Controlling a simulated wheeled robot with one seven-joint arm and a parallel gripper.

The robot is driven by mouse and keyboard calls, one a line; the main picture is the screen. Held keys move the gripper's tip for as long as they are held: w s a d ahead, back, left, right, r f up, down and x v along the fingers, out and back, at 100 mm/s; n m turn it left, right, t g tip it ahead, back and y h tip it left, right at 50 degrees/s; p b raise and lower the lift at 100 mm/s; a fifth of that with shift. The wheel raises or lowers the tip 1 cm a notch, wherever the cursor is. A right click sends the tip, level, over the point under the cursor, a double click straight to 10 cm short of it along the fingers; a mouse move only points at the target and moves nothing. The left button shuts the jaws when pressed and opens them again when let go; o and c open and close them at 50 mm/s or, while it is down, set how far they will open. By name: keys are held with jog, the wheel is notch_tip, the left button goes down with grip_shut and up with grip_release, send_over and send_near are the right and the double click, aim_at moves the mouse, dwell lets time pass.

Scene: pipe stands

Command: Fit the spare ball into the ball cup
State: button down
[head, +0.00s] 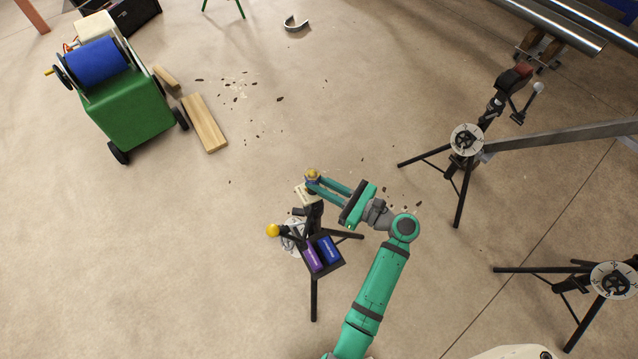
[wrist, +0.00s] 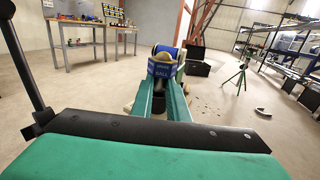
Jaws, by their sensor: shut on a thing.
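My gripper (head: 313,180) is shut on a small brass-coloured, rounded thing (head: 312,173) that looks like the spare ball. The gripper is over the top of a small black tripod stand (head: 314,285) with a pale plate (head: 304,194). A yellow ball (head: 273,230) shows at the stand's left side. I cannot make out the ball cup for certain; the fingers cover part of the stand's top.
A tray with purple (head: 314,261) and blue (head: 328,249) boxes is on the near stand. Another stand (head: 467,138) with a grey beam (head: 560,136) is at right. A green cart (head: 128,106) and wooden planks (head: 204,122) are at upper left. Floor left of the near stand is clear.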

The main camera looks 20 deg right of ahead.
jog(key=c, duration=1.6)
grip_release()
jog(key=shift+c, duration=0.2)
jog(key=shift+v, duration=2.5)
jog(key=shift+d, duration=0.1)
jog(key=v, duration=1)
jog(key=shift+s+d, duration=0.25)
